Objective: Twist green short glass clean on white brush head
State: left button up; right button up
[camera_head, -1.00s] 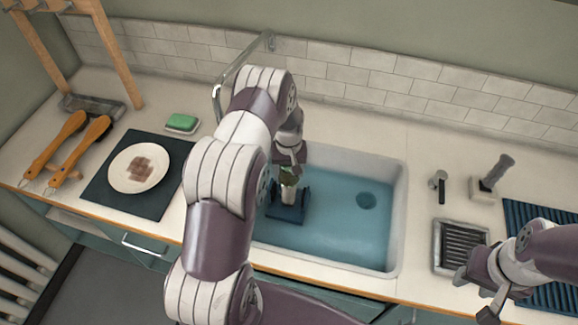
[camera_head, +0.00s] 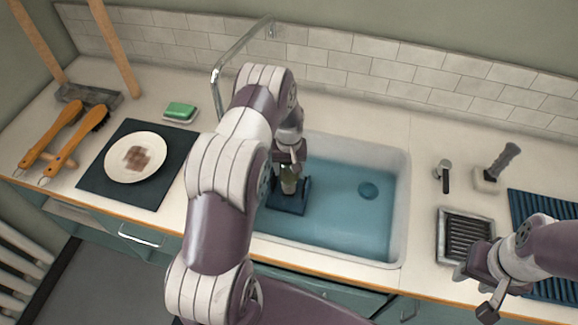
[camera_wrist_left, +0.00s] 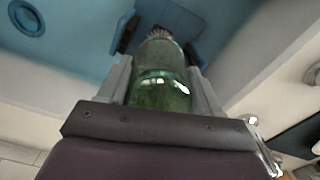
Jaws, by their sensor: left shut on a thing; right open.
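My left gripper (camera_head: 289,168) is shut on the green short glass (camera_head: 289,186), low over the left part of the sink. In the left wrist view the glass (camera_wrist_left: 160,88) sits between the two fingers of the left gripper (camera_wrist_left: 165,85). White bristles of the brush head (camera_wrist_left: 159,33) show at the glass's far end. In the head view the glass hides most of the brush, above its blue base (camera_head: 288,208). How far the brush reaches inside the glass I cannot tell. My right gripper (camera_head: 476,288) is open and empty at the front right.
The sink (camera_head: 345,215) has a drain on its right side and a faucet (camera_head: 217,90) at its left. Left of it are a dark mat (camera_head: 110,190) with a stained plate (camera_head: 136,157), a green sponge (camera_head: 180,110) and orange-handled brushes (camera_head: 60,135). A ridged metal tray (camera_head: 466,236) lies right.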

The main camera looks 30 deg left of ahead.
pick_arm(q)
jog(key=shift+f+b, duration=0.5)
jog(key=shift+f, duration=0.1)
dwell(0.3)
jog(key=n, duration=0.3)
jog(key=shift+d+f+b, duration=0.1)
jog(key=shift+f+b, duration=0.05)
jog(key=shift+b, duration=0.15)
jog(key=shift+s+n, duration=0.15)
jog(key=shift+n, duration=0.45)
jog(key=m, duration=0.4)
jog(key=shift+s+m, duration=0.1)
jog(key=shift+m, duration=0.3)
jog(key=m, duration=0.3)
jog(key=shift+m, duration=0.3)
